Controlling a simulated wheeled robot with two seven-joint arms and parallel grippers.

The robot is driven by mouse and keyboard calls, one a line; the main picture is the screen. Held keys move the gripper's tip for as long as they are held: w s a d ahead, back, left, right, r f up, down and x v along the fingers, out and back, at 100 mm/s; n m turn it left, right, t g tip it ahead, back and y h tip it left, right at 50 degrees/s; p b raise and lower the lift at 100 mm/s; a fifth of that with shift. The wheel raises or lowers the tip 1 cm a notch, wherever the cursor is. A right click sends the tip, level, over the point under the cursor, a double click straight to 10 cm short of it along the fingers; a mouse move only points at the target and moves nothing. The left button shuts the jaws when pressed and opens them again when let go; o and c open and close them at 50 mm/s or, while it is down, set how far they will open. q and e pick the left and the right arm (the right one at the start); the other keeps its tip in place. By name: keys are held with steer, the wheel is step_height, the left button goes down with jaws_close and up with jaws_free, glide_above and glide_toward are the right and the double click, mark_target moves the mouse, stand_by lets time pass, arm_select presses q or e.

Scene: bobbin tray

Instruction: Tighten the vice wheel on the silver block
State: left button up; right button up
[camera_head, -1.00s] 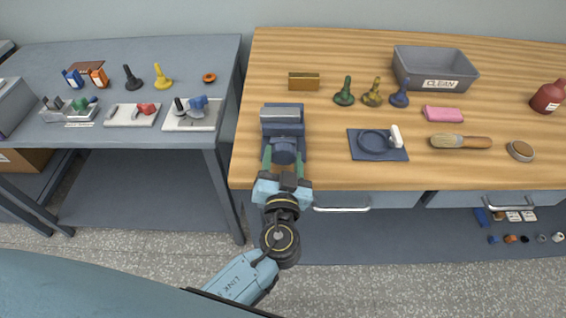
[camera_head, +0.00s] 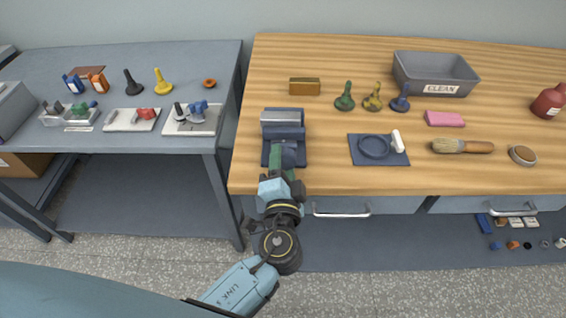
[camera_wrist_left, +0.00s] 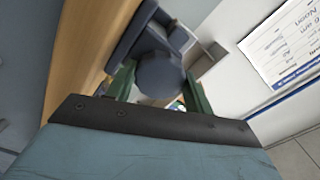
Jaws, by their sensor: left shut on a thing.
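The dark blue-grey vice (camera_head: 270,151) stands at the front left of the wooden bench, with the silver block (camera_head: 283,115) between its jaws. The round vice wheel (camera_head: 289,155) faces the front edge. My left gripper (camera_head: 283,161) reaches it from the front, its green fingers shut on the wheel. In the left wrist view the wheel (camera_wrist_left: 160,76) sits between the two green fingers of the gripper (camera_wrist_left: 160,90). The wheel's far side and the screw are hidden. My right gripper is in neither current view.
A blue plate with a ring and white handle (camera_head: 394,157) lies right of the vice. A brass-coloured block (camera_head: 304,87) lies behind it. Several chess-like pieces, a pink sponge (camera_head: 444,119) and a brush (camera_head: 462,146) are farther right. A grey bench (camera_head: 70,145) stands left across a gap.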

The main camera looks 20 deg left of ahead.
arm_select(q)
steer(key=shift+m, duration=0.4)
steer(key=o, duration=1)
